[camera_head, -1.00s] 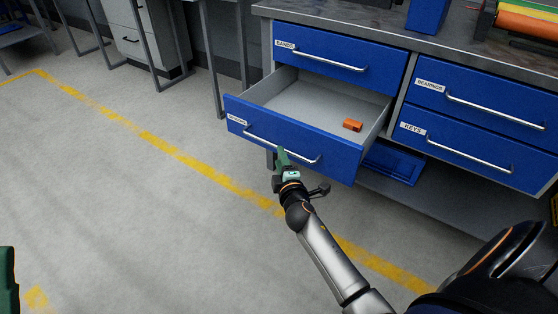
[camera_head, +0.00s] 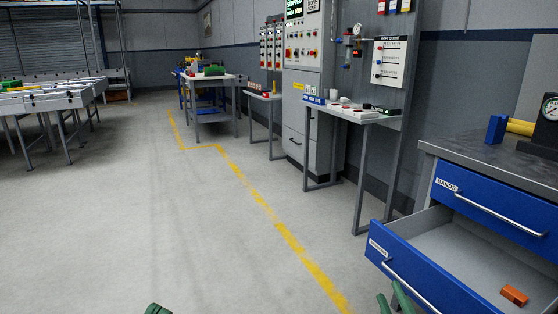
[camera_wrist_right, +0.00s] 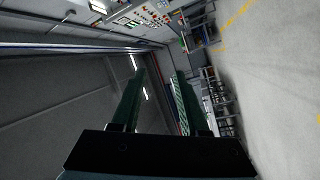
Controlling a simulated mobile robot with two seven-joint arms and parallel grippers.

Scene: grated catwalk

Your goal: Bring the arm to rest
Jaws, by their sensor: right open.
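My right gripper (camera_head: 392,298) shows as two green fingers at the bottom edge of the head view, in front of the open drawer (camera_head: 417,283). The rest of that arm is out of frame. In the right wrist view its fingers (camera_wrist_right: 158,85) stand apart with nothing between them. I cannot tell the exact gap between the gripper and the drawer handle (camera_head: 408,284). A small green tip of my left gripper (camera_head: 157,309) shows at the bottom edge, too little to tell its state.
An orange block (camera_head: 514,295) lies in the open drawer. The closed BANDS drawer (camera_head: 490,205) is above it, under the workbench top (camera_head: 480,150). A side table (camera_head: 350,112) and control panels (camera_head: 300,60) stand behind. The floor (camera_head: 130,220) to the left is clear.

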